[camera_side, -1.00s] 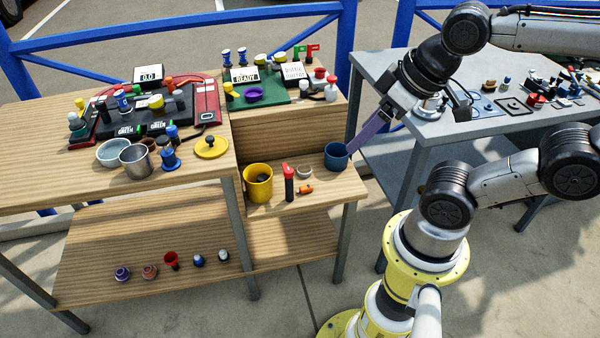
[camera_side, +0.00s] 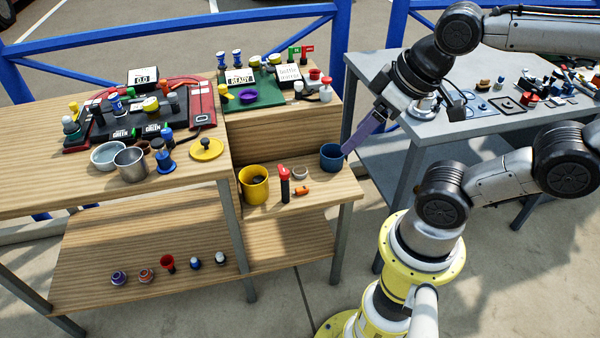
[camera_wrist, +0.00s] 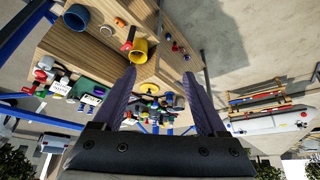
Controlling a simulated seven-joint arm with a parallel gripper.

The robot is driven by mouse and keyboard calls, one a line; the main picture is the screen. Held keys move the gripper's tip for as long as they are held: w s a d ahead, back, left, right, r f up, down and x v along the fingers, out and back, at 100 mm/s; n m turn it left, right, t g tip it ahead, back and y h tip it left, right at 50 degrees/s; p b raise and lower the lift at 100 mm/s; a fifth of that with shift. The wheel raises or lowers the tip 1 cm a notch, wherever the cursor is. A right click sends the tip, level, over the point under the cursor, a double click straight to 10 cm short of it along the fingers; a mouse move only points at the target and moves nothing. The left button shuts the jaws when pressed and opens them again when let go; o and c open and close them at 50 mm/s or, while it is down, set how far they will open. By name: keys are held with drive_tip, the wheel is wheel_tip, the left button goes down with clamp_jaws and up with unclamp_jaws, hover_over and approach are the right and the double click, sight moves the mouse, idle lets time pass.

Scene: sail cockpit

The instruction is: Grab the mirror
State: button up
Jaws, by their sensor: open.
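I cannot pick out a mirror with certainty in either view. My gripper (camera_side: 357,146) hangs at the right end of the wooden bench, with its purple finger pointing down beside the blue cup (camera_side: 331,158). In the side view the finger overlaps the cup's right rim; I cannot tell if they touch. In the wrist view my gripper (camera_wrist: 160,72) has its two dark fingers spread wide apart with nothing held between them. The blue cup also shows there (camera_wrist: 76,18), left of the fingers.
The low shelf holds a yellow cup (camera_side: 254,186), a red-topped black tool (camera_side: 284,184) and an orange piece (camera_side: 302,191). The upper wooden bench (camera_side: 50,185) is crowded with small parts. A grey table (camera_side: 440,128) with loose items stands at right. Blue railings (camera_side: 180,22) run behind.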

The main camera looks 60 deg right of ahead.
drive_tip(key=o, duration=0.4)
drive_tip(key=shift+c, duration=0.2)
